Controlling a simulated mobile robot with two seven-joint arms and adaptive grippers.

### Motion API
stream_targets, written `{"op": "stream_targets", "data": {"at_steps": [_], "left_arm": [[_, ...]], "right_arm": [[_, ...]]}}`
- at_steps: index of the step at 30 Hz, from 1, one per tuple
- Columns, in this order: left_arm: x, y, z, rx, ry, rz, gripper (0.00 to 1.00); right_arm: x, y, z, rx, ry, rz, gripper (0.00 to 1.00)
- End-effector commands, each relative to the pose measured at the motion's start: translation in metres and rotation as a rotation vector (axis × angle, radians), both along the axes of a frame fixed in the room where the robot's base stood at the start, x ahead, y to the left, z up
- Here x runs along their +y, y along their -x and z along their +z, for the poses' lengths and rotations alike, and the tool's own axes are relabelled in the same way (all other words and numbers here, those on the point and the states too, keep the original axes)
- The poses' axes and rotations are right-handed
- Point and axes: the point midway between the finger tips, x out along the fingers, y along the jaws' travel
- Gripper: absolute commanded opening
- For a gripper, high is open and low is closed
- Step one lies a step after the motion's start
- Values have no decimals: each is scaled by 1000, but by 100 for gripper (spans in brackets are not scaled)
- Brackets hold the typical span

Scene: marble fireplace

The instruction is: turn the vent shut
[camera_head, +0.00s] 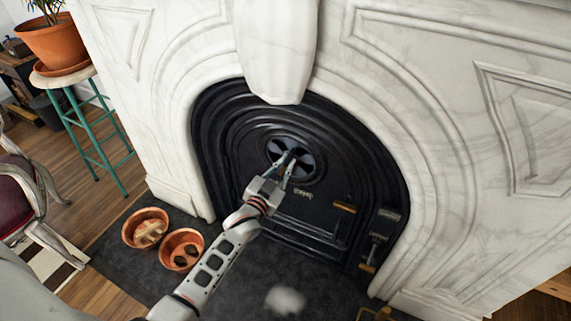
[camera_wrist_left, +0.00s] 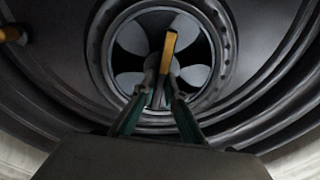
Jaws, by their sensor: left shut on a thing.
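The round vent (camera_head: 278,147) sits in the upper middle of the black fireplace door. Pale and dark wedges alternate around its face, also in the left wrist view (camera_wrist_left: 130,38). A brass-coloured knob (camera_wrist_left: 169,47) stands out from the vent's middle, tilted slightly right at its top. My left gripper (camera_head: 285,164) reaches up to the vent from below left. In the left wrist view its fingers (camera_wrist_left: 162,88) are shut on the lower part of the knob, partly hiding it. My right gripper is in neither view.
The black door (camera_head: 240,170) has a brass handle (camera_head: 345,207) and a latch (camera_head: 376,244) at right. White marble surrounds it. Two copper bowls (camera_head: 147,212) (camera_head: 166,238) stand on the dark hearth at left. A teal-legged stool (camera_head: 91,125) bears a potted plant.

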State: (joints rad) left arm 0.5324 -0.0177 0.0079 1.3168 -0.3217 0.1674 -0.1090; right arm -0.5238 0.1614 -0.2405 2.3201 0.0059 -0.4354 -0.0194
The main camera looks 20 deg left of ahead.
Motion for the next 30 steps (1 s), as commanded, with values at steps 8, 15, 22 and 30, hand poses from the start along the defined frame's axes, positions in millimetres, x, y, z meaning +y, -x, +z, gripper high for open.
{"op": "stream_targets", "data": {"at_steps": [8,15,22,30], "left_arm": [[0,0,-1,2,-8,0,0],[0,0,-1,1,-6,-1,28],[0,2,-1,2,-5,0,28],[1,37,-2,3,-6,0,28]], "right_arm": [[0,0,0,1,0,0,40],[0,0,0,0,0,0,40],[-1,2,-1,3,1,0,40],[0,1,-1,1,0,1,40]]}}
